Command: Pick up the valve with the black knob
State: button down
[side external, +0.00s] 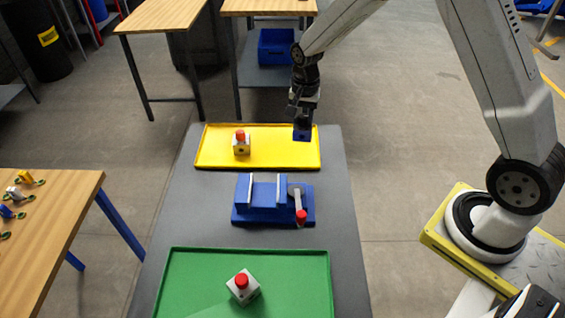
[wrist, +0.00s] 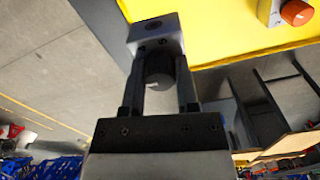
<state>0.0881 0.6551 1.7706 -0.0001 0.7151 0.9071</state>
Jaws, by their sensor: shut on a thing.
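My gripper (wrist: 158,92) is shut on the valve with the black knob. In the wrist view the black knob (wrist: 159,70) is between the two fingers, and the grey block body (wrist: 155,36) sticks out beyond the fingertips.
A pale valve with a red knob (side external: 241,147) stands in the yellow tray. A blue vise (side external: 262,212) with a red-tipped lever (side external: 299,204) sits mid-table. Another red-knobbed valve (side external: 242,288) stands in the green tray (side external: 185,285). Wooden tables (side external: 40,225) stand around.

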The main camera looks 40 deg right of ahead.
jog(key=s+r, duration=0.4)
jog(key=s, duration=0.5)
jog(key=shift+s+a+r, duration=0.15)
jog(key=shift+a, duration=0.2)
jog(key=shift+a, duration=0.1)
